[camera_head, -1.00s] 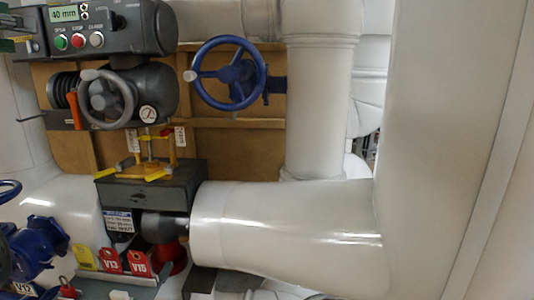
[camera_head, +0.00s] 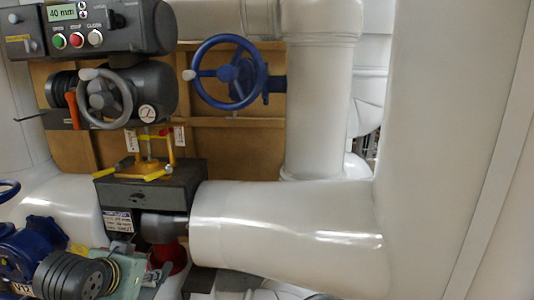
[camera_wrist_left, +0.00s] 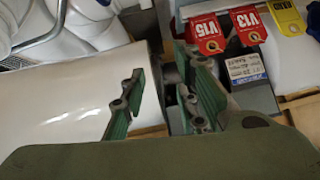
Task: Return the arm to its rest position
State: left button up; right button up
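The right gripper is not in view.
Blue valve (camera_head: 28,245), grey actuator (camera_head: 105,95), blue handwheel (camera_head: 230,72) and large white pipe (camera_head: 285,230) surround the area.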

pick_arm(q)
jog(key=s+d+f+g, duration=0.3)
jog(key=s+d+f, duration=0.1)
jog(key=s+f, duration=0.95)
jog(key=s+d+f+g, duration=0.1)
jog(key=s+f+g, duration=0.1)
jog(key=s+f, duration=0.45)
jog(key=s+d+f+g, duration=0.15)
jog(key=s+f, duration=0.25)
jog(key=s, duration=0.6)
notch_tip(320, 180, down, 23)
jog(key=s+a+f+g+p, duration=0.1)
jog(key=s+a+f+g, duration=0.1)
jog(key=s+f, duration=1.5)
jog(key=shift+s+a+f+m+p, duration=0.3)
jog(key=shift+s+f+p, duration=0.1)
jog(key=shift+s, duration=0.25)
